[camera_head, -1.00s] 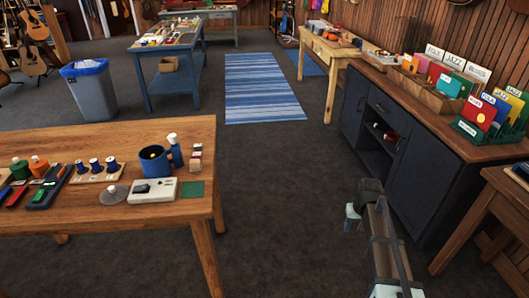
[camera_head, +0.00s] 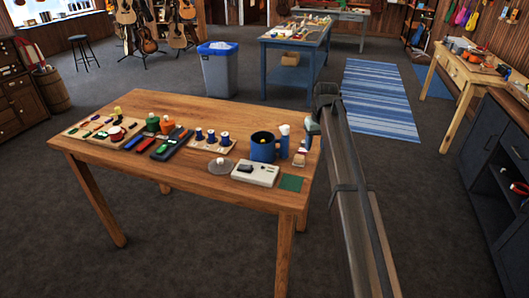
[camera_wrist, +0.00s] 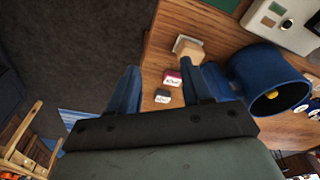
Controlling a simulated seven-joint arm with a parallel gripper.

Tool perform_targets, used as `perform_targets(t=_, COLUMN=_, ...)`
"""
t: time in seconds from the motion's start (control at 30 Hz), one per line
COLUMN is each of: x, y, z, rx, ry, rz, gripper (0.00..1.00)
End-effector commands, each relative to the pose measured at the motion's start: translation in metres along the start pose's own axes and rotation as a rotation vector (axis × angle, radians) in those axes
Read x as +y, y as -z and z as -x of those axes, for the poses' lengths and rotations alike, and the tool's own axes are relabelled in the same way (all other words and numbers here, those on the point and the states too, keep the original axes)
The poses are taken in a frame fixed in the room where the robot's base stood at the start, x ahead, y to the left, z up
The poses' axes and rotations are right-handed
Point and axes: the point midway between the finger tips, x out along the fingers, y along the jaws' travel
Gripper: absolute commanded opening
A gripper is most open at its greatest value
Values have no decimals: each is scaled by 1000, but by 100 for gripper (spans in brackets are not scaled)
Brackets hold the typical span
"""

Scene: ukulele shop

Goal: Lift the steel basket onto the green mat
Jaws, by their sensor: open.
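The green mat (camera_head: 291,183) is a small square lying flat near the right front corner of the wooden table. No steel basket can be clearly made out. A blue cup-shaped container (camera_head: 263,147) stands behind the mat and a white box; it also shows in the wrist view (camera_wrist: 266,82), with something yellow inside. A grey disc with a pale knob (camera_head: 222,166) lies left of the box. My gripper (camera_wrist: 169,72) is open above the table's right edge, left of the blue container in the wrist view. Small labelled blocks (camera_wrist: 172,79) show on the table between its fingers.
The white box (camera_head: 255,173) sits left of the mat. A blue bottle with a white cap (camera_head: 284,143) stands right of the blue container. Floor is open around the table.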

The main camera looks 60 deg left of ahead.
Motion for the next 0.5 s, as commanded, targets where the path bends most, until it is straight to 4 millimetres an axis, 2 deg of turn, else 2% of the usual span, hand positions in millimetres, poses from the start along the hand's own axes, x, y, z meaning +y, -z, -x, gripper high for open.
perform_targets(t=0.03, x=-30, y=25, z=16, rx=5, ry=4, rz=41, gripper=49)
perform_targets(t=0.1, x=-66, y=45, z=34, rx=10, ry=10, rz=89, gripper=49)
perform_targets(t=0.23, x=-123, y=71, z=61, rx=15, ry=18, rz=159, gripper=49)
perform_targets(t=0.33, x=-152, y=82, z=76, rx=19, ry=23, rz=195, gripper=49)
perform_targets(t=0.5, x=-175, y=89, z=86, rx=19, ry=26, rz=223, gripper=49)
